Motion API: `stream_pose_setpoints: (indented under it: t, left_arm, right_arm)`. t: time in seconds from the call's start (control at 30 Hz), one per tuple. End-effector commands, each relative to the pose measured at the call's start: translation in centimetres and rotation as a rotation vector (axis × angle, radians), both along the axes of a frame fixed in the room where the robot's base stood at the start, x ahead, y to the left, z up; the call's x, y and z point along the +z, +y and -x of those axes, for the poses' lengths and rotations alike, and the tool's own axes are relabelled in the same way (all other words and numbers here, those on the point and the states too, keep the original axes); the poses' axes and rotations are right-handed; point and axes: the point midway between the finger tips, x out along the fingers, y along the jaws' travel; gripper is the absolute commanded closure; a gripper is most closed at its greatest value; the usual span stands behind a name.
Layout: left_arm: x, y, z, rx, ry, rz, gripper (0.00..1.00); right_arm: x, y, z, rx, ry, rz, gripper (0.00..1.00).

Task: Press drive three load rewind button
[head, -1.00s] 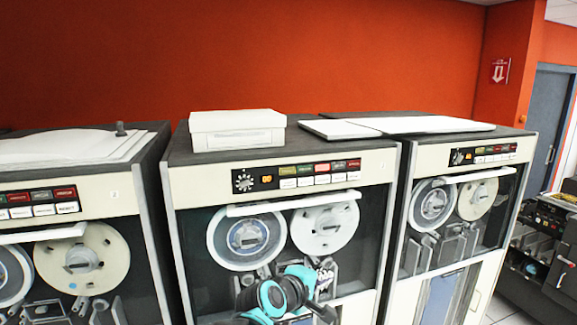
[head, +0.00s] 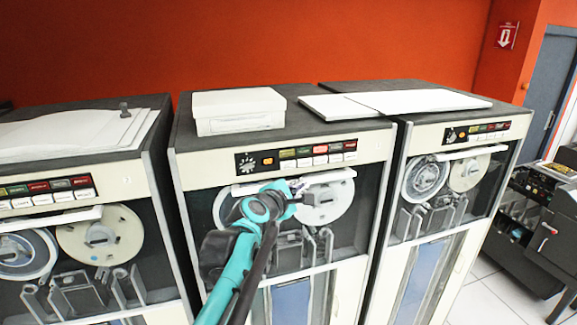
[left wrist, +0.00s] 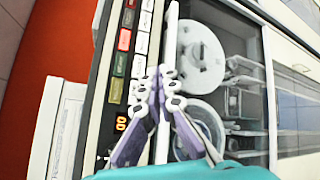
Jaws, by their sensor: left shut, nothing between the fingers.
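The middle tape drive (head: 180,165) has a control strip with a black dial, an orange lit indicator, a row of coloured labels and a row of white buttons (head: 320,160) beneath. That button row also shows in the left wrist view (left wrist: 142,45), turned sideways. My left gripper (head: 300,186) is in front of this drive, just below the strip and over the handle bar. In the left wrist view, its purple fingers (left wrist: 161,73) are shut and empty, with the tips beside the white buttons. Contact cannot be told. Drive numbers and button lettering are unreadable. My right gripper is out of view.
Similar drives stand at the left (head: 115,168) and right (head: 402,165). A white box (head: 240,112) and flat white panels (head: 395,103) lie on top. A white handle bar (head: 340,176) crosses the middle drive's window. Another machine (head: 545,215) stands far right.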

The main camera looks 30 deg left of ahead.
Motion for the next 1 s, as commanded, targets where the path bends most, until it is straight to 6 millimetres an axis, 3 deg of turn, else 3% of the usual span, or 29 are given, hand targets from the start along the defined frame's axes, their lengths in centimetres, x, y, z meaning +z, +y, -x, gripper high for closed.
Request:
stream_pose_setpoints:
  t: [0.6, 1.0]
  left_arm:
    - [0.0, 5.5, -4.7, 0.001, 0.0, -0.001, 1.0]
    - [0.0, 6.6, -5.6, -0.001, 0.001, -0.001, 1.0]
  right_arm:
    - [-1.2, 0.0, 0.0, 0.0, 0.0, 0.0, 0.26]
    - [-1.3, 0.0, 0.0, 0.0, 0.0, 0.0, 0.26]
